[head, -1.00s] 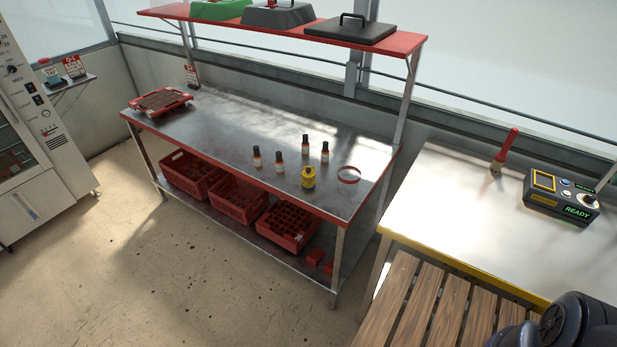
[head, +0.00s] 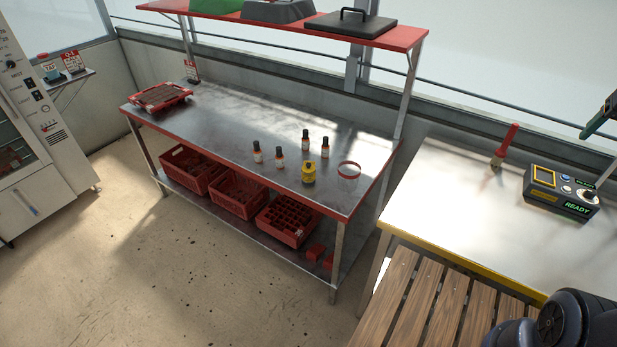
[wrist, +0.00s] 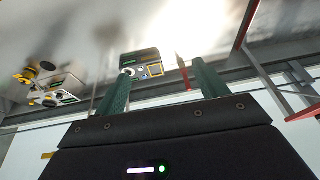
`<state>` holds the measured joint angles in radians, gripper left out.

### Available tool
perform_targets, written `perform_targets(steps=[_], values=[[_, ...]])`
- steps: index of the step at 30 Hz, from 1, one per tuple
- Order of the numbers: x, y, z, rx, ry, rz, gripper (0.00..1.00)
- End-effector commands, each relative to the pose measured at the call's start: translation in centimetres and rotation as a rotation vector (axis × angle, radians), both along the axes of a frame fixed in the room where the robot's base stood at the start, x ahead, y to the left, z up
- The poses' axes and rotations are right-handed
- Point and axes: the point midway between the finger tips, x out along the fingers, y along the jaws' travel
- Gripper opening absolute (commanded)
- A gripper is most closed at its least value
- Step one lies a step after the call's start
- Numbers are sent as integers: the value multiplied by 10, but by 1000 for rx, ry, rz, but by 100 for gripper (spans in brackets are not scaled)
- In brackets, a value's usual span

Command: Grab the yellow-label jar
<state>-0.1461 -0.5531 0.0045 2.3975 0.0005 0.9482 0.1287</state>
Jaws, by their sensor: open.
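The yellow-label jar (head: 308,173) stands upright near the front right of the steel bench (head: 225,140) in the head view. It is squat and yellow. Small dark bottles with pale and orange labels stand near it, such as one bottle (head: 279,158) just to its left. My gripper's green fingers (wrist: 163,82) are spread apart and empty in the wrist view. Part of a green finger also shows at the head view's right edge, far to the right of the jar. The jar is not visible in the wrist view.
A red ring (head: 349,170) lies right of the jar. A red tray (head: 160,97) sits at the bench's left end, and red crates (head: 287,222) are below. A shelf (head: 290,26) overhangs the back. The right table holds a control box (head: 562,190) and a red-handled tool (head: 506,146).

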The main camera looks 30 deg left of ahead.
Motion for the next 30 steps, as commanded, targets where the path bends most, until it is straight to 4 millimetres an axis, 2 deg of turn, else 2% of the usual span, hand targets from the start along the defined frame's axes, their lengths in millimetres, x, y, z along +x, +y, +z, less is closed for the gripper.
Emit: perform_targets(steps=[1,6,11,15,20,24,30], values=[[13,11,1,4,13,9,72],[50,48,5,19,43,24,72],[84,89,4,31,72,36,72],[109,130,-2,37,99,47,72],[135,181,-13,41,130,59,72],[152,230,-27,40,155,68,72],[168,304,-54,36,192,81,72]])
